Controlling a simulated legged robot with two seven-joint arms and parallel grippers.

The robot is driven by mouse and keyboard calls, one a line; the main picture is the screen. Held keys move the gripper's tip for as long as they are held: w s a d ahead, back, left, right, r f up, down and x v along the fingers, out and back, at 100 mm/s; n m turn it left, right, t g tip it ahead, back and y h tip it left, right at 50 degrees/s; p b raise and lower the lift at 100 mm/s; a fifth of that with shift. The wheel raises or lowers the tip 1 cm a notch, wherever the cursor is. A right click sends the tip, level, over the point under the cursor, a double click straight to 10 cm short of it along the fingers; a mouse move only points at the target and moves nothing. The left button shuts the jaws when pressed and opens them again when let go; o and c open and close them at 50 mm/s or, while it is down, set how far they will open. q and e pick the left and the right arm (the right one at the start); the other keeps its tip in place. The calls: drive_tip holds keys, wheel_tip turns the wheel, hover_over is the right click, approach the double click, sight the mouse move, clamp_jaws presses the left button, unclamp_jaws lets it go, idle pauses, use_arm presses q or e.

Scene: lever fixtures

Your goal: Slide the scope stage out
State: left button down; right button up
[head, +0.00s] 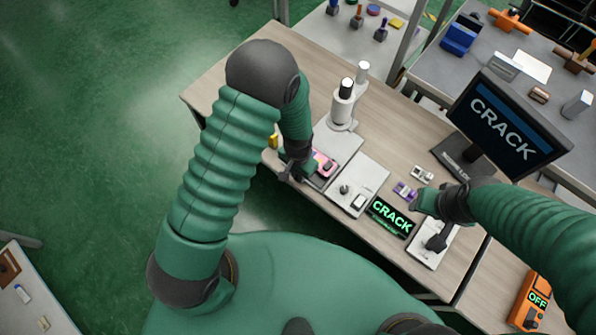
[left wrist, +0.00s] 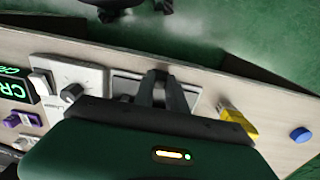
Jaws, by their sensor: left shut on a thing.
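The microscope scope (head: 342,106) stands on the wooden bench with a white column and a pale grey base. Its stage (head: 325,164), carrying a pink piece with a dark part, sits at the base's front edge. My left gripper (head: 290,174) is at that front edge, shut on the scope stage; the exact grip is partly hidden by the wrist. In the left wrist view its dark fingers (left wrist: 165,92) come together over the front of the pale stage plate (left wrist: 127,86). My right gripper (head: 422,202) hovers near the purple piece; its fingers are not clear.
Right of the scope are a white knob panel (head: 356,186), a green-lit CRACK sign (head: 391,217), a purple clip (head: 404,191) and a white lever plate (head: 432,243). A monitor (head: 506,122) stands behind. A yellow block (left wrist: 238,122) and blue cap (left wrist: 301,135) lie beside the stage.

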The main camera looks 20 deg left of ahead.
use_arm(q)
drive_tip(key=shift+s+d+f, duration=0.1)
drive_tip(key=c, duration=1.6)
unclamp_jaws()
drive_tip(key=shift+o, duration=1.2)
drive_tip(key=shift+a, duration=0.35)
wheel_tip(320, 180, up, 17)
drive_tip(key=shift+f, duration=0.15)
